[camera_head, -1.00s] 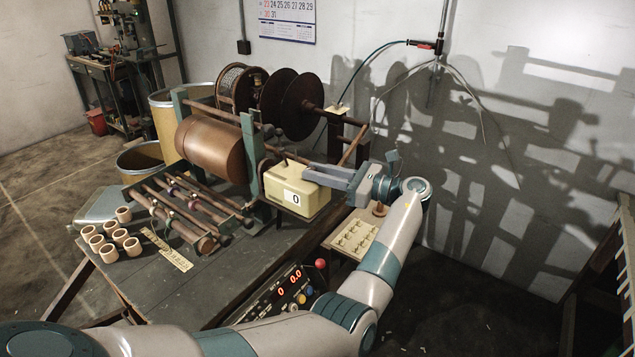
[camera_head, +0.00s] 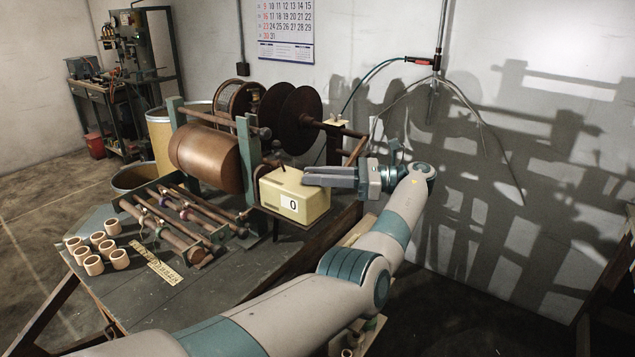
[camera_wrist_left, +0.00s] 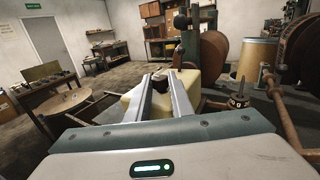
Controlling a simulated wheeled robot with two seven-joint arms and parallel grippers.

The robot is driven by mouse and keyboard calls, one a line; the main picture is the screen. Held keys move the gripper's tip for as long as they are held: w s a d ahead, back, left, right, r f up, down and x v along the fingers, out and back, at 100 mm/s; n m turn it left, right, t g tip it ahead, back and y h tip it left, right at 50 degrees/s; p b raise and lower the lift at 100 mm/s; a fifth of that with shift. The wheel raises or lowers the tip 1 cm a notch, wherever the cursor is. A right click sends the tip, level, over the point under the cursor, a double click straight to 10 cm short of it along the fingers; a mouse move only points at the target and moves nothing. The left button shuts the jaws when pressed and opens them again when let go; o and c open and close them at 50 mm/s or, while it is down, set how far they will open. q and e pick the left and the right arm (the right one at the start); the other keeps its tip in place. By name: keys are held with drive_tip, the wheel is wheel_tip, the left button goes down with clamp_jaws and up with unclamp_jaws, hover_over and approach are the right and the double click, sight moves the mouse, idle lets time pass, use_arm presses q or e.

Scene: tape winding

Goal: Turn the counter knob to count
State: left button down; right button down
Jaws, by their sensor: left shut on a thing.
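The counter is a cream box (camera_head: 296,200) on the right side of the winding machine, with a white window reading 0. My left gripper (camera_head: 306,178) reaches in from the right over the top of the box, with its fingers nearly level. In the left wrist view, the two fingers (camera_wrist_left: 164,84) run forward over the cream box (camera_wrist_left: 212,80) and close around a small dark knob (camera_wrist_left: 160,77) at their tips. In the head view the fingers hide the knob. The counter's face is out of sight in the wrist view. My right gripper is in neither view.
A copper-coloured drum (camera_head: 205,158) and dark discs (camera_head: 300,115) stand behind and left of the counter. Several tan rings (camera_head: 93,265) and a yellow ruler strip (camera_head: 157,264) lie on the table (camera_head: 200,300). My left arm covers much of the table's right side.

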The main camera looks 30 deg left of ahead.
use_arm(q)
drive_tip(key=shift+f, duration=0.1)
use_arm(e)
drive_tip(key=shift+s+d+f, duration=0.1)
use_arm(q)
drive_tip(key=c, duration=1.6)
unclamp_jaws()
